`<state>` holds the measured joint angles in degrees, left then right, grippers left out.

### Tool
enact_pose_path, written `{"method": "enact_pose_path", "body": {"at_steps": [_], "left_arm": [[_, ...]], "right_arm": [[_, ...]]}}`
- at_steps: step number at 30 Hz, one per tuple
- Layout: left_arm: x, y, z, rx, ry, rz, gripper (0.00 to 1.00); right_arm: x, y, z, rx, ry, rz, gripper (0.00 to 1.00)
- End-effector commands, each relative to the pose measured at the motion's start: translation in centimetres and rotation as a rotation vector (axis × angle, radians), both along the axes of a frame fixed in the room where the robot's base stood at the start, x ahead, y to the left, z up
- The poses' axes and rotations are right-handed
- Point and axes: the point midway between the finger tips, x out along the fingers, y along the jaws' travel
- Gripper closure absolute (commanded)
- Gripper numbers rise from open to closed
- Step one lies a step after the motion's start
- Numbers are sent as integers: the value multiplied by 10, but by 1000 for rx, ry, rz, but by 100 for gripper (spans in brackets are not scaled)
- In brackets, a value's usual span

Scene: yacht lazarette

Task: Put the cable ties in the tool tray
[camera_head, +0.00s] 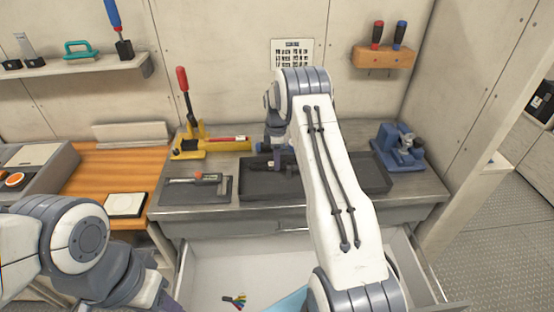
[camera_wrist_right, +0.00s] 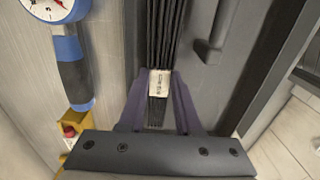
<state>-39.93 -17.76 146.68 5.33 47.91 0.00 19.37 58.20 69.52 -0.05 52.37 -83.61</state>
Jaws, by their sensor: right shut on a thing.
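The cable ties (camera_wrist_right: 168,35) are a bundle of long black strips with a pale printed label. My right gripper (camera_wrist_right: 158,105) is shut on the bundle at the label, one finger on each side. In the head view my right gripper (camera_head: 281,158) is low over the left part of the dark, shallow tool tray (camera_head: 350,178) on the bench, partly hidden by my arm. I cannot tell whether the ties touch the tray floor.
A flat dark holder with a caliper-like tool (camera_head: 195,188) lies left of the tray. A yellow tool with a red handle (camera_head: 205,143) stands behind it. A blue vise (camera_head: 398,147) is at the right.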

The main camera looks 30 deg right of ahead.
Motion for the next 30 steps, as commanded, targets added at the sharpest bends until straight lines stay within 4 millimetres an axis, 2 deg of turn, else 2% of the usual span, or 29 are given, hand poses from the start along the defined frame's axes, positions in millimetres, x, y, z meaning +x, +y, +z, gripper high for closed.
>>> {"method": "enact_pose_path", "body": {"at_steps": [3,14,15,16,17,25,30], "left_arm": [[0,0,5,0,0,0,50],[0,0,1,0,0,0,50],[0,0,2,0,0,0,50],[0,0,2,0,0,0,50],[0,0,2,0,0,0,50],[0,0,3,0,0,0,50],[0,0,-1,0,0,0,50]], "right_arm": [[0,-1,-8,0,-1,-1,100],[0,-1,-13,-1,-2,-1,100],[0,-1,-12,-1,-3,-1,52],[0,-1,-12,-1,-2,-1,41],[0,-1,-12,-1,-2,-1,37],[0,-1,-11,-1,-2,-1,37],[1,-1,-1,-2,-7,-1,37]]}}
